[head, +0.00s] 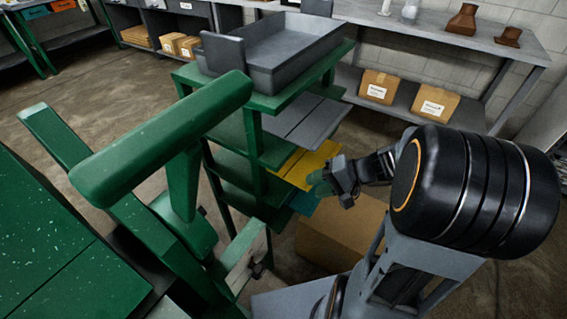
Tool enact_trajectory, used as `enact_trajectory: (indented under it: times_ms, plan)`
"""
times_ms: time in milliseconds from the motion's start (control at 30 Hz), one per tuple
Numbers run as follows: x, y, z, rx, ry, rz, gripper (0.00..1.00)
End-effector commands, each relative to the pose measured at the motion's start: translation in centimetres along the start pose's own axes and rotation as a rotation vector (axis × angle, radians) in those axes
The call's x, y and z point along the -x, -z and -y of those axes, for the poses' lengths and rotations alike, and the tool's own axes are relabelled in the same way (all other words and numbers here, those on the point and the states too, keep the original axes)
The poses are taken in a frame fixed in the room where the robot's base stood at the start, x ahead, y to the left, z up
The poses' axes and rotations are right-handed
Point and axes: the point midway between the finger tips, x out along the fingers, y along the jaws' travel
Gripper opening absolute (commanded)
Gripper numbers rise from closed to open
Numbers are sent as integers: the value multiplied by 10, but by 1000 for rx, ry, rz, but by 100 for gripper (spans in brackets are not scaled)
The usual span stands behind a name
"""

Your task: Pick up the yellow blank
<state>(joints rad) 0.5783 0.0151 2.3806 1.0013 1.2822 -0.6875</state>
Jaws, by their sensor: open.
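The yellow blank (308,163) is a flat sheet lying on a middle shelf of the green rack (257,150). Its right end sticks out past the shelf, and its left part is hidden by the rack. My gripper (320,181) is open at the right end of the yellow blank, close to its edge. The fingertips are small and partly hidden here, so I cannot tell whether they touch the blank or straddle it.
Grey sheets (305,118) stick out above the yellow blank, and a teal sheet (303,203) below it. A grey tray (285,50) sits on top of the rack. A cardboard box (340,232) stands below my gripper. Green machinery (160,140) fills the left foreground.

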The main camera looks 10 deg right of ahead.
Motion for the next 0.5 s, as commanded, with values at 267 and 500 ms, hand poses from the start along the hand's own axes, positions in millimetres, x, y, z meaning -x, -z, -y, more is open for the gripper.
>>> enact_trajectory:
  times_ms: [267, 500]
  plan:
    - [7, 80, -96, -89, 418, -332, 40]
    - [32, 112, -146, -97, 572, -568, 40]
